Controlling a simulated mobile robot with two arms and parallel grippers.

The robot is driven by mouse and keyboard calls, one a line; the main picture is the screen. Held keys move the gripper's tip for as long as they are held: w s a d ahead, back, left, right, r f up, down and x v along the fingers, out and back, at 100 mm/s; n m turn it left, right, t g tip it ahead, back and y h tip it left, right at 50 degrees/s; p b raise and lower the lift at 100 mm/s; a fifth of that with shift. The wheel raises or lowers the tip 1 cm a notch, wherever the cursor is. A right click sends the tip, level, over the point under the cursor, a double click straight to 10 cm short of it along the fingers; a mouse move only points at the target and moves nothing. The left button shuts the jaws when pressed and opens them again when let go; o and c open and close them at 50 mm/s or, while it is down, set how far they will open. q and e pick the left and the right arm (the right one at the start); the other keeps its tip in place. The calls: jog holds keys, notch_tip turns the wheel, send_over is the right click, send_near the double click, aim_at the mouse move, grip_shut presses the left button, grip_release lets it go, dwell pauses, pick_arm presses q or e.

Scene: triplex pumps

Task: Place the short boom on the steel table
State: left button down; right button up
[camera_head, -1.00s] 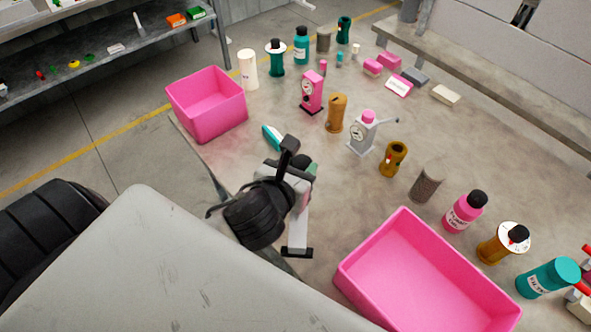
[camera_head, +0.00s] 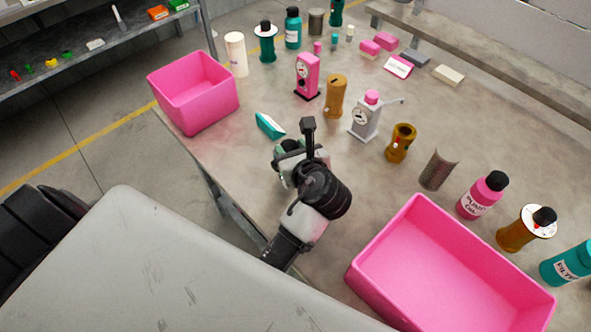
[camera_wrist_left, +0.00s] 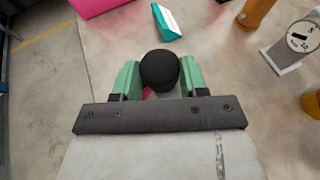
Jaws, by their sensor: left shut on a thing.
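My left gripper (camera_head: 290,150) is shut above the near edge of the grey table (camera_head: 225,165). In the left wrist view its green fingers (camera_wrist_left: 160,85) stand on either side of a black, round-ended thing (camera_wrist_left: 160,68). A little pink shows under that black end. In the head view a black upright piece (camera_head: 308,132) rises at the gripper. The gripper hides most of the held thing, so I cannot tell for sure that it is the short boom. I cannot tell whether it touches the table. My right gripper is not in view.
A teal wedge (camera_head: 270,125) lies just beyond the gripper. Pink bins stand at the left (camera_head: 195,95) and front right (camera_head: 450,270). Bottles and pumps, including a grey pump (camera_head: 365,118) and brown cylinder (camera_head: 336,97), crowd the middle. Bare tabletop shows between the left bin and gripper.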

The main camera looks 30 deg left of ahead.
aim_at(273, 164)
pick_arm(q)
notch_tip(273, 164, down, 4)
jog(key=shift+f, duration=0.3)
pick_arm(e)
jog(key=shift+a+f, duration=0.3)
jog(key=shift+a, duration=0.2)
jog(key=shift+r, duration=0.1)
pick_arm(q)
jog(key=c, duration=0.6)
grip_release()
jog(key=shift+f, duration=0.1)
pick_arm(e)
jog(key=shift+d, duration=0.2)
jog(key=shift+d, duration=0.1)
